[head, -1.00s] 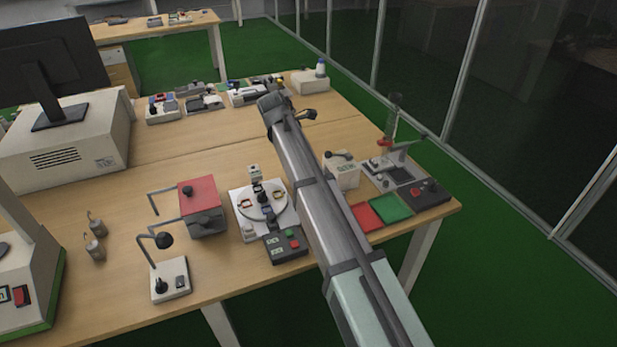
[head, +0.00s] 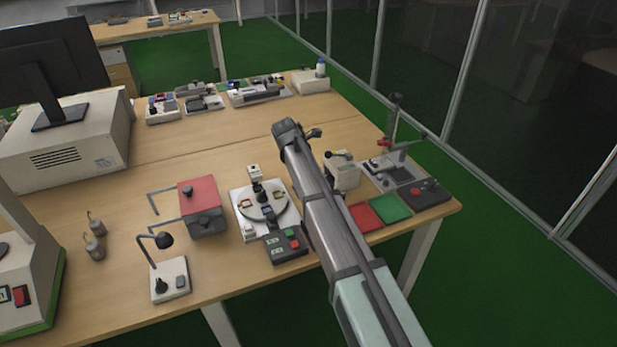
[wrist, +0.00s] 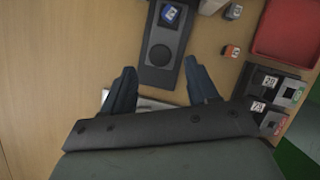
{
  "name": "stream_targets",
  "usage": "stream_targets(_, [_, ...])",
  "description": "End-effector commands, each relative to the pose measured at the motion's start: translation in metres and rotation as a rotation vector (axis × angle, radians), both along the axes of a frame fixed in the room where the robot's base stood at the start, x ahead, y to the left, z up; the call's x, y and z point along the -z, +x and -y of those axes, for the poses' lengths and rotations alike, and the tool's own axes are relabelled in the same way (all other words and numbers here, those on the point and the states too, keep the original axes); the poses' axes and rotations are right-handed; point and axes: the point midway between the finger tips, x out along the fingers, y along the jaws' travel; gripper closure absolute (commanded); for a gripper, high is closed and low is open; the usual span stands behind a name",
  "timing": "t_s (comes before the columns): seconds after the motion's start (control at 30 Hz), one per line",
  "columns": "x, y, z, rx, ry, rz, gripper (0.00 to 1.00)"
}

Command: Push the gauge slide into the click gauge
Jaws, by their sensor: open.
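My gripper (wrist: 159,66) is open in the wrist view, its two dark blue fingers apart with nothing held between them. A long dark device (wrist: 160,82) lies ahead and between the fingers. It carries a round black disc and a blue-and-white piece (wrist: 171,15) near the top edge. It may be the click gauge, but I cannot tell for sure. A pale strip (wrist: 150,102) shows between the fingers, partly covered by the gripper body; I cannot tell whether it is the gauge slide. In the head view my arm hides the fingers and the spot below them.
In the head view, a round-dial fixture (head: 262,208) and a red-topped box (head: 200,195) stand left of my arm. Bare wood lies behind.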

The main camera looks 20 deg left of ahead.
Motion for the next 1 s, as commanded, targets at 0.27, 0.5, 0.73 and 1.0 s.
stream_targets(0.27, [0.03,0.012,0.005,0.001,-0.001,0.0,0.41])
stream_targets(0.5, [0.036,0.014,0.006,0.001,0.0,0.0,0.41])
stream_targets(0.73, [0.036,0.014,0.006,0.001,0.0,0.0,0.43])
stream_targets(1.0, [0.036,0.014,0.006,0.001,0.0,0.0,0.69])
